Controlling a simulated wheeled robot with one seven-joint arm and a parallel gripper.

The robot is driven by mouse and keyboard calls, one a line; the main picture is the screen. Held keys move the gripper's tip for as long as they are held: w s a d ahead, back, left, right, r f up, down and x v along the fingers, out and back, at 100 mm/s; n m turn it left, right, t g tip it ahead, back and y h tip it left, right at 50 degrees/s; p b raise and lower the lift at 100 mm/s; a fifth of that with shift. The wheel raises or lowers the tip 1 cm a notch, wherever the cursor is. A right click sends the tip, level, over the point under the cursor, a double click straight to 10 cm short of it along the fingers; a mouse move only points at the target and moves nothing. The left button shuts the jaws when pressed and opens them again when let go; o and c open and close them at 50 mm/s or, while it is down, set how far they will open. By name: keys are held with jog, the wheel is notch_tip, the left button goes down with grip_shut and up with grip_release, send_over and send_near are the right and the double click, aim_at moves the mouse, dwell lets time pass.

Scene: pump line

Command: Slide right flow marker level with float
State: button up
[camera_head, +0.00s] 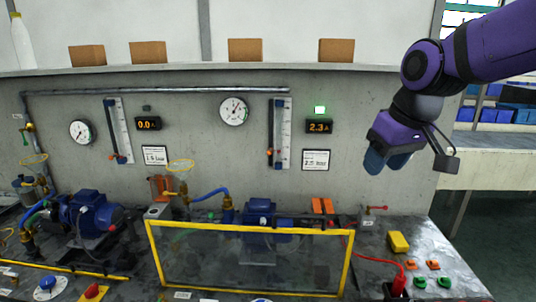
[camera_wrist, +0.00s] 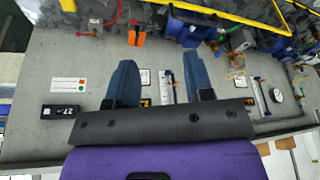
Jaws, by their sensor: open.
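The right flow meter (camera_head: 282,135) is a tall white scale with a dark tube along its left side, upright on the grey wall. A small red marker (camera_head: 270,152) sits on its left edge, below mid-height. The float inside the tube is too small to tell apart. My gripper (camera_head: 387,160) is open and empty, with blue fingers, to the right of the flow meter and the 2.3 display, apart from both. In the wrist view, a scale of a flow meter (camera_wrist: 166,86) shows between the open fingers, beyond them.
A left flow meter (camera_head: 119,130) has its own red marker low down. A round gauge (camera_head: 234,110) and a display (camera_head: 319,126) flank the right one. Below stands a yellow-framed clear guard (camera_head: 250,258) before a blue pump (camera_head: 259,213).

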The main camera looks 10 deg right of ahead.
jog(key=w+d+f+n+g+h, duration=0.1)
jog(key=w+d+f+n+h, duration=0.15)
jog(key=w+f, duration=0.55)
jog(key=w+d+f+n+g+h, duration=0.1)
jog(key=w+f+n+h, duration=0.25)
jog(key=w, duration=0.95)
jog(key=w+d+f+n+g+h, duration=0.1)
jog(key=w+d+f+n+h, duration=0.15)
jog(key=w+f, duration=0.6)
jog(key=n+t+h, duration=0.6)
jog(key=n+t, duration=0.4)
jog(key=n, duration=0.4)
send_near(268, 153)
jog(key=shift+m, duration=0.25)
jog(key=x, duration=0.9)
jog(key=shift+w+d, duration=0.15)
jog(key=shift+w, duration=0.05)
grip_shut()
